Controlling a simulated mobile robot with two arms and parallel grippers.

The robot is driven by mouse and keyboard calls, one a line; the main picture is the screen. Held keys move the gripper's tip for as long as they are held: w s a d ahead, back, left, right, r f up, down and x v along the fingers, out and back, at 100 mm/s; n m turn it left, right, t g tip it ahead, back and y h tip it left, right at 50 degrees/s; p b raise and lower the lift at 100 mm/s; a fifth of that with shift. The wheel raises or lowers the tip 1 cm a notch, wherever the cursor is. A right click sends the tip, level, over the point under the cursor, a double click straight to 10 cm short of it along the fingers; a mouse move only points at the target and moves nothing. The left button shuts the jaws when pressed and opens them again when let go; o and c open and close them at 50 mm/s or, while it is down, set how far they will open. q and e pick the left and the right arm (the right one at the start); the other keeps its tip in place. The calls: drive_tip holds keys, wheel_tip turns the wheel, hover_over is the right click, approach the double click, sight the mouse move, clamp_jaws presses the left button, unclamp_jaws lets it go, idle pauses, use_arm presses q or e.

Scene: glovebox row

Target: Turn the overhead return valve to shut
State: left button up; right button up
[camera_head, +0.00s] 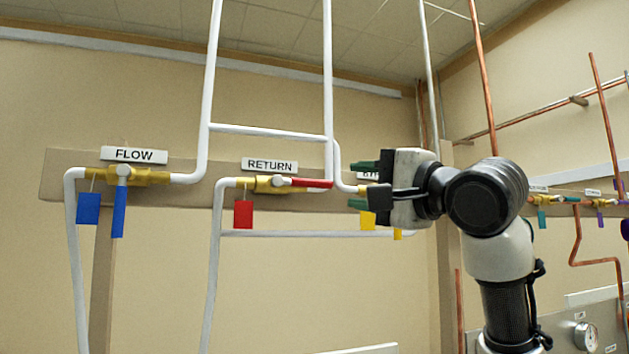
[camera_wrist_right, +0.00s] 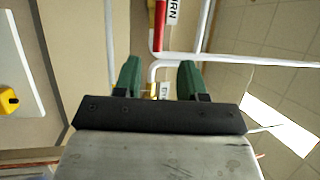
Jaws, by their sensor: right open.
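The return valve (camera_head: 262,184) is a brass body on the white pipe under the RETURN label (camera_head: 270,165). Its red lever (camera_head: 312,183) points right, nearly level and in line with the pipe. A red tag (camera_head: 243,214) hangs below. My right gripper (camera_head: 360,185) is open, with green fingers one above the other, right of the lever's free end and apart from it in the picture. In the right wrist view, the red lever (camera_wrist_right: 158,38) lies ahead of and between the open fingers (camera_wrist_right: 159,80). Nothing is held. My left gripper is not in view.
The flow valve (camera_head: 150,177) has its blue lever (camera_head: 119,210) hanging down. Another valve with a yellow tag (camera_head: 368,220) is mostly hidden behind my right gripper. White vertical pipes (camera_head: 328,80) rise close to the red lever. Copper pipes (camera_head: 483,75) run at right.

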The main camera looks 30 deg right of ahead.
sight(318, 184)
drive_tip(key=p+x, duration=0.5)
drive_tip(key=x, duration=0.4)
drive_tip(key=shift+w, duration=0.15)
drive_tip(key=shift+w+a, duration=0.15)
drive_tip(key=shift+w, duration=0.5)
drive_tip(key=shift+f, duration=0.1)
clamp_jaws()
